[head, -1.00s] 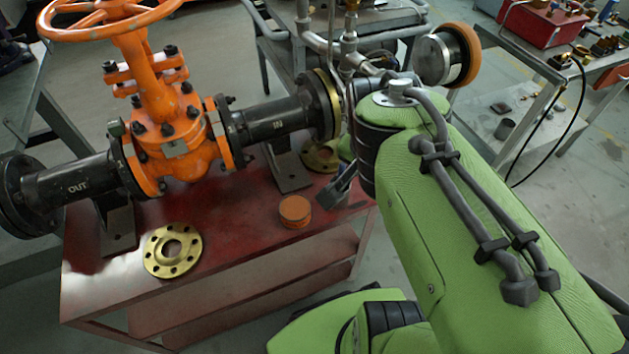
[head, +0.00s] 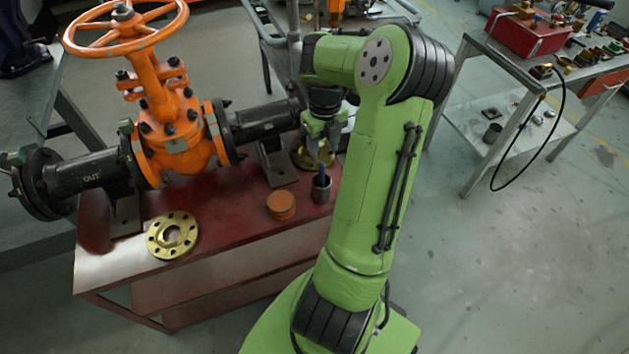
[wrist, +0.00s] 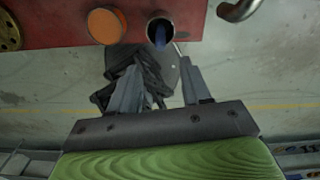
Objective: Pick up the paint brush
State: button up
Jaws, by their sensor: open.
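A dark metal cup (head: 322,190) stands on the right end of the red table in the head view. A blue stick-like handle (head: 322,168), apparently the paint brush, stands up out of it. The wrist view shows the cup (wrist: 158,17) at the top centre with the blue piece (wrist: 160,39) inside; any bristles are hidden. My gripper (head: 326,138) hangs above the cup, apart from the handle. In the wrist view my gripper (wrist: 158,60) is open and empty, its fingertips either side of and short of the cup.
An orange round tin (head: 281,206) stands left of the cup, and a brass flange (head: 173,235) lies farther left. The orange gate valve (head: 165,120) with its black pipes (head: 262,122) rises behind. Another brass flange (head: 313,153) lies close behind the cup.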

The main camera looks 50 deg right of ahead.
aim_at(323, 164)
notch_tip(323, 164, down, 7)
jog(key=shift+r+b, duration=0.1)
jog(key=shift+b, duration=0.75)
jog(key=f, duration=0.1)
jog(key=f+b, duration=0.1)
jog(key=f, duration=0.1)
jog(key=f+b, duration=0.1)
jog(key=f, duration=0.1)
jog(key=shift+w+d, duration=0.2)
jog(key=shift+w, duration=0.05)
grip_shut()
